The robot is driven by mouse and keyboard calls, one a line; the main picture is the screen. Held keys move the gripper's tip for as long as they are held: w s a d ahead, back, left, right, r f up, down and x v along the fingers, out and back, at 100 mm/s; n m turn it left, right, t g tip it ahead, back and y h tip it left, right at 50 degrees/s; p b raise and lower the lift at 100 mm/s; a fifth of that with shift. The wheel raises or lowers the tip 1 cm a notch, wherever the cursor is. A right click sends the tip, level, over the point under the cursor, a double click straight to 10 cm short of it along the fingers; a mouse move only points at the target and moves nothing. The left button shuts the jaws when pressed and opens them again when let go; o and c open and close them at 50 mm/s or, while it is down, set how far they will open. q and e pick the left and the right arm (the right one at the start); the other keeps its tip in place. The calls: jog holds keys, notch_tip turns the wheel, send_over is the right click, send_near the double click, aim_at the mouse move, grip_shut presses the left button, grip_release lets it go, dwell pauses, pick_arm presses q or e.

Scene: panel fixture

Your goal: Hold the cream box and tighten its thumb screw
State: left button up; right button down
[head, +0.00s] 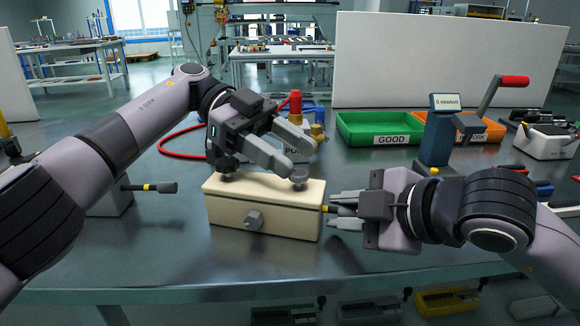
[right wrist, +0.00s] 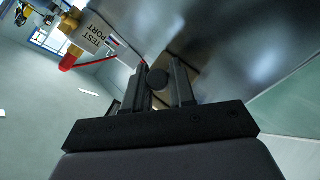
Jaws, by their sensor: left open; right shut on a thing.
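The cream box (head: 265,207) sits on the dark metal table, with a grey hex-headed screw (head: 254,221) on its front. My right gripper (head: 336,209) is at the box's right end, shut on a dark handle with a yellow band (head: 326,208). In the right wrist view, the handle's round dark end (right wrist: 157,78) shows between the fingers.
A grey block (head: 110,203) with a yellow-banded handle (head: 150,187) is left of the box. A test port with red and brass fittings (head: 296,105) stands behind. A green GOOD tray (head: 380,127), an orange tray (head: 480,131) and a crank device (head: 437,140) are at the back right.

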pick_arm(q)
jog(key=w+d+r+m+t+h, duration=0.2)
jog(key=d+r+m+t+h, duration=0.3)
jog(key=d+m+t+h, duration=0.35)
jog(key=m+t+y, duration=0.6)
jog(key=t+y, duration=0.6)
jog(key=t, duration=0.4)
send_near(294, 181)
jog(key=shift+h, duration=0.25)
jog(key=x, duration=1.1)
jog(key=shift+w+f, duration=0.1)
jog(key=shift+m, duration=0.25)
grip_shut()
